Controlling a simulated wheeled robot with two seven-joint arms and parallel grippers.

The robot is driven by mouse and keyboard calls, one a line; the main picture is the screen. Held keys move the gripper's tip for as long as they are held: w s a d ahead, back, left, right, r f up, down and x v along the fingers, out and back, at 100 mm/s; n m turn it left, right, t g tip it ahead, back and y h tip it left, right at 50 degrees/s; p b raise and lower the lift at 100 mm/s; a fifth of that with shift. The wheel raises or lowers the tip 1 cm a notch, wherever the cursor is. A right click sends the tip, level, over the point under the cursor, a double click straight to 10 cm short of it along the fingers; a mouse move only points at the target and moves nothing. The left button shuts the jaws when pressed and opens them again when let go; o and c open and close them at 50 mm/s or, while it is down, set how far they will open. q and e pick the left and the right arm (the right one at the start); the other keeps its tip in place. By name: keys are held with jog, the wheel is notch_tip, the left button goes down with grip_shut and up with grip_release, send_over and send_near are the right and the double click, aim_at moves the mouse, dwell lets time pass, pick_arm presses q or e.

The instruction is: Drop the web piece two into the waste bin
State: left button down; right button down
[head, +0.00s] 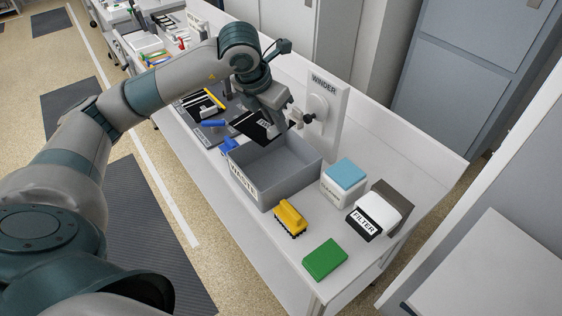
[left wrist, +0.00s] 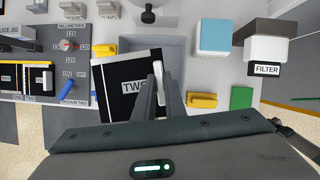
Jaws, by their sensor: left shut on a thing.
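The web piece two is a black sheet with a white TWO label (left wrist: 118,88). In the head view it shows as a dark sheet (head: 258,130) beyond the bin's far edge. My left gripper (left wrist: 164,82) is shut on its right edge, at a white strip. In the head view the left gripper (head: 285,122) is above the far side of the grey, open-topped waste bin (head: 296,168). The left wrist view shows the sheet tilted and covering part of the bin (left wrist: 181,46), overlapping its left side. The sheet's height above the bin is unclear. My right gripper is not in view.
A winder (head: 324,98) stands behind the bin. A jig panel (left wrist: 66,60) with a blue lever lies left.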

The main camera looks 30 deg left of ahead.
aim_at(275, 135)
pick_arm(q)
jog(key=shift+w, duration=0.1)
dwell(0.3)
jog(key=shift+f+b, duration=1.45)
jog(key=shift+f, duration=1.5)
jog(key=c, duration=1.7)
grip_release()
jog(key=shift+c, duration=0.2)
